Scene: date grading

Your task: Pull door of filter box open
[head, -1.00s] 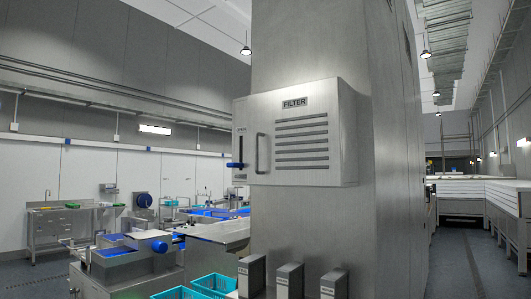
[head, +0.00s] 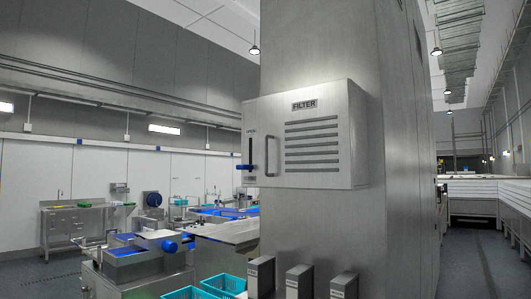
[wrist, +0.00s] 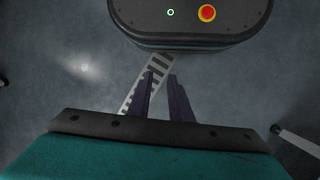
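The filter box (head: 328,179) is a steel box fixed to the large steel column in the head view. Its front door (head: 275,111) carries a FILTER label, several dark louvre slots and a vertical bar handle (head: 271,156) at the left. The door looks shut. A blue lever (head: 244,167) sits low in a dark vertical slot on the box's left part, under an OPEN label. My gripper (wrist: 160,75) shows only in the wrist view, its two dark fingers apart with nothing between them. It points at the floor, away from the box.
Three grey boxes (head: 298,282) stand below the filter box, beside teal crates (head: 225,283). Steel machines with blue parts (head: 135,262) stand at the left. An aisle (head: 480,262) runs along the column's right side. My base with a red button shows in the wrist view.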

